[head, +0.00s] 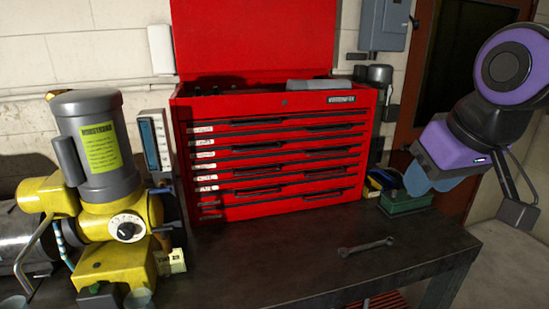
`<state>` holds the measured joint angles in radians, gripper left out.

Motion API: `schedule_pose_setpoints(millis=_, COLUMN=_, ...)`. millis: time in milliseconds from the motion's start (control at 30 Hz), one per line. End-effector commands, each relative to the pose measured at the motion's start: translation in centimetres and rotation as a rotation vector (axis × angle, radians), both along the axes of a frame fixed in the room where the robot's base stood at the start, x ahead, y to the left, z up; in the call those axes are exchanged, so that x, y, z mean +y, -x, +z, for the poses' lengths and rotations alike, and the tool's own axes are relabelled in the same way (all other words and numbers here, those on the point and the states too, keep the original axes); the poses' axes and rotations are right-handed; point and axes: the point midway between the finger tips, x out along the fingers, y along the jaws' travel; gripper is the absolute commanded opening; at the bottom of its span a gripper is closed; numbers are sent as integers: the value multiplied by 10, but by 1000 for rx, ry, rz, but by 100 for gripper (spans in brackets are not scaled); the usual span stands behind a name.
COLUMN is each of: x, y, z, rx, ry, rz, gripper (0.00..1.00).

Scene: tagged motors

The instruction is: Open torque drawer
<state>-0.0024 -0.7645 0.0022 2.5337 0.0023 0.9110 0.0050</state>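A red tool chest (322,95) stands at the back of the dark workbench, with its lid raised. Its front has several stacked drawers (265,168) with dark handles, and all look shut. White labels (203,154) run down the left side of the drawers. Their text is too small to read, so I cannot tell which is the torque drawer. My gripper (518,208) hangs at the far right, well apart from the chest. One dark finger shows clearly. I cannot tell whether the gripper is open.
A yellow and grey motor unit (100,165) stands on the left of the bench (290,255). A wrench (365,246) lies at the front right. A green box (404,203) sits right of the chest. The bench top before the chest is mostly clear.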

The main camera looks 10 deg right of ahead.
Motion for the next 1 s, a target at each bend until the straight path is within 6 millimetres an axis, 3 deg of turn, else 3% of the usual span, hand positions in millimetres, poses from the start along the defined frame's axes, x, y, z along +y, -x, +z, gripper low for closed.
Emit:
schedule_pose_setpoints(millis=167, x=-1, y=-18, z=-2, rx=-24, ry=-7, rz=-50, gripper=34)
schedule_pose_setpoints(millis=567, x=-14, y=-153, z=-26, rx=-268, ry=-158, rz=-398, gripper=34)
schedule_pose_setpoints(millis=800, x=-23, y=-228, z=-54, rx=-414, ry=-352, rz=-568, gripper=34)
schedule_pose_setpoints(millis=1000, x=-32, y=-280, z=-82, rx=-517, ry=-573, rz=-694, gripper=34)
